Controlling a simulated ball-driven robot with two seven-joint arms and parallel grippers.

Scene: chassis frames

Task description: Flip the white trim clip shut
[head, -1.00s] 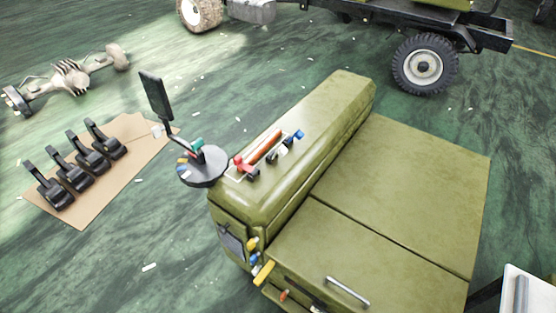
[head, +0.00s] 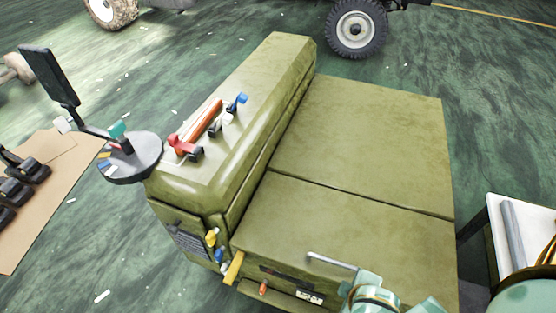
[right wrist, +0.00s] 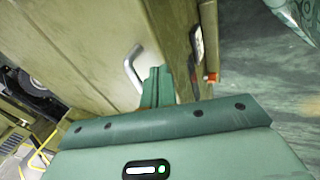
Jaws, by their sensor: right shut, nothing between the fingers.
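Small coloured clips sit on the olive cabinet (head: 350,130). A small white piece (head: 229,119) shows on its raised top, beside a blue clip (head: 238,101). Another whitish piece (head: 225,268) shows low on the front, below a yellow clip (head: 211,237) and a blue clip (head: 219,256). Which is the white trim clip, and its position, I cannot tell. My right gripper (right wrist: 158,86) is shut and empty, close to the metal handle (right wrist: 133,66); its green arm shows at the bottom of the head view (head: 375,297). My left gripper is not in view.
A round tray (head: 130,170) with small pieces and a black screen (head: 48,75) stands left of the cabinet. A yellow lever (head: 234,268) and an orange knob (head: 264,287) stick out in front. A white-topped cart (head: 490,215) stands right.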

